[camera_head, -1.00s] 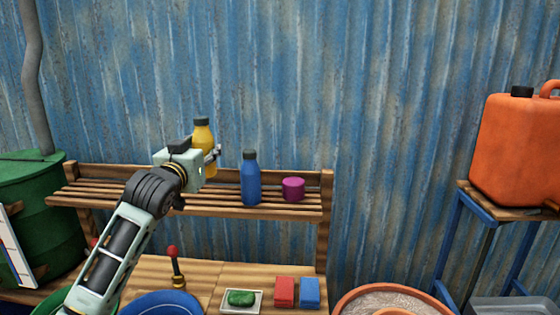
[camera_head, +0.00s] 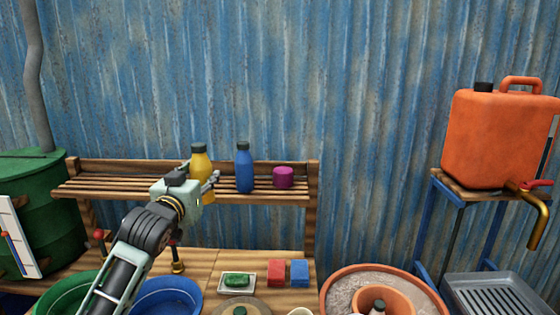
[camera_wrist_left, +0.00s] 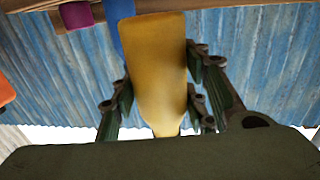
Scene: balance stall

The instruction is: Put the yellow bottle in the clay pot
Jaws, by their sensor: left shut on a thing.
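In the left wrist view the yellow bottle (camera_wrist_left: 157,60) fills the middle, with the fingers of my left gripper (camera_wrist_left: 157,98) on both sides. The clay pot (camera_head: 399,299) is an orange inner pot in a wide, sand-filled clay bowl (camera_head: 332,292) at the bottom right. A dark-capped item (camera_head: 378,306) shows inside it; the pot's lower part is cut off. My right gripper is not in view.
A blue bottle (camera_head: 244,168) and a purple cup (camera_head: 283,177) stand on the shelf (camera_head: 110,186), right of the yellow bottle. Below are a soap tray (camera_head: 237,289), red (camera_head: 276,272) and blue (camera_head: 299,272) blocks and a blue basin (camera_head: 165,300). An orange jerrycan (camera_head: 495,138) stands at right.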

